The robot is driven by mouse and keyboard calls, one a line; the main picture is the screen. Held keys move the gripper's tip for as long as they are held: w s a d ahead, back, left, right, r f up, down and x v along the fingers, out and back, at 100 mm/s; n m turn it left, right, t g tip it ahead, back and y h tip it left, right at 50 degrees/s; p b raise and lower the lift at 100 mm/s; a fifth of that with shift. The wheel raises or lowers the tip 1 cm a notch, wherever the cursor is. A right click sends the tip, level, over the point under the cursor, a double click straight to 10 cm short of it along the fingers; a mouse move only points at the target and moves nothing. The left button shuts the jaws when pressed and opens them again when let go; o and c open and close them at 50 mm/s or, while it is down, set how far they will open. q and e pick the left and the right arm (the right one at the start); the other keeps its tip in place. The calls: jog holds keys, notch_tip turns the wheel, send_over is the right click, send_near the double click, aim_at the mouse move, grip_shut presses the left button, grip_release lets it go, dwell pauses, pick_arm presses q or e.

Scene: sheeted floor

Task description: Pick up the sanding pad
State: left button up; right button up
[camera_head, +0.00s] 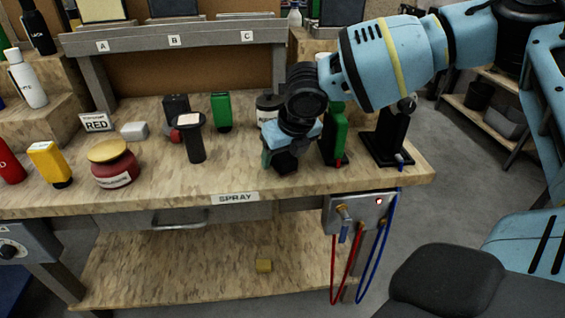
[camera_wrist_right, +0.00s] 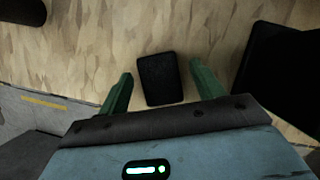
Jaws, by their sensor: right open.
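A small black rectangular block, which looks like the sanding pad (camera_wrist_right: 160,79), lies on the wooden bench top. In the head view the pad (camera_head: 286,164) shows just below my right gripper, partly hidden by it. My right gripper (camera_head: 290,148) points down over the bench near its front edge. In the right wrist view its two green fingers (camera_wrist_right: 161,69) are apart, one on each side of the pad, with gaps visible on both sides. How far the fingertips are above the bench is hard to tell. My left gripper is not in view.
A black round-topped post (camera_head: 194,140) stands to the left. A red jar (camera_head: 115,168) is farther left. Bare bench lies between post and gripper.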

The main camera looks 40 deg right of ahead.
jog(key=shift+w+f, duration=0.1)
jog(key=shift+f, duration=0.15)
jog(key=shift+c, duration=0.3)
jog(key=c, duration=1)
jog(key=shift+r, duration=0.15)
